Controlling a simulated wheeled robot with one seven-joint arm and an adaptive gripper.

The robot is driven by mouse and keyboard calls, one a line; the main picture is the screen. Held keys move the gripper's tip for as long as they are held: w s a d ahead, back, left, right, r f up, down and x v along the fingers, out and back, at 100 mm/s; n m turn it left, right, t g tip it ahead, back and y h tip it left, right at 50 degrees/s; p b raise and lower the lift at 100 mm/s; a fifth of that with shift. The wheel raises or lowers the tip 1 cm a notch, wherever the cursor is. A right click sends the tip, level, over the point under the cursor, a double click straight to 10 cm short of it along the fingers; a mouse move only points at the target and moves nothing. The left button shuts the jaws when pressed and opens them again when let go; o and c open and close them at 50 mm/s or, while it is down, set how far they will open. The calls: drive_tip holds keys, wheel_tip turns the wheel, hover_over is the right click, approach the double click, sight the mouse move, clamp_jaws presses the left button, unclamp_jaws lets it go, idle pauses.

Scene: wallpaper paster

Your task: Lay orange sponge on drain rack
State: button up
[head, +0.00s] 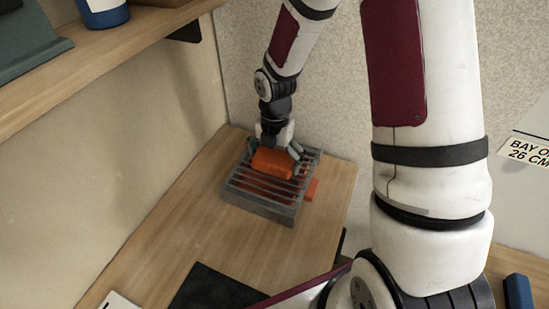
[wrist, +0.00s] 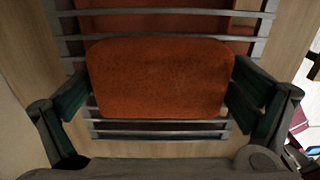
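The orange sponge (head: 272,163) is at the drain rack, over its bars; it fills the middle of the wrist view (wrist: 158,78). The grey drain rack (head: 262,206) with parallel bars stands on the wooden counter; its bars also show in the wrist view (wrist: 165,126). My gripper (head: 276,156) is over the rack with one finger at each side of the sponge. In the wrist view the green pads of my gripper (wrist: 158,92) meet the sponge's left and right edges. I cannot tell whether the sponge's underside touches the bars.
An orange-red piece (head: 312,189) sticks out at the rack's right side, and orange-red shows under the bars. Walls stand close to the rack's left and behind. A shelf (head: 110,55) is at upper left.

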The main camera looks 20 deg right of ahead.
sight(275, 156)
drive_tip(key=shift+r, duration=0.1)
wheel_tip(275, 156, up, 12)
drive_tip(key=p, duration=0.2)
drive_tip(key=s+r+m+t+h, duration=0.1)
drive_tip(key=s+r+m+t, duration=0.1)
drive_tip(key=s+r+m, duration=0.9)
drive_tip(key=s+r+m+t, duration=0.1)
drive_tip(key=s+r+m, duration=0.1)
drive_tip(key=s+m, duration=0.4)
drive_tip(key=s+r+m+t+y, duration=0.1)
drive_tip(key=s+r+m, duration=0.2)
drive_tip(key=s+m, duration=0.3)
drive_tip(key=m, duration=0.4)
drive_tip(key=shift+s+r, duration=0.35)
drive_tip(key=shift+a, duration=0.1)
drive_tip(key=shift+r, duration=0.5)
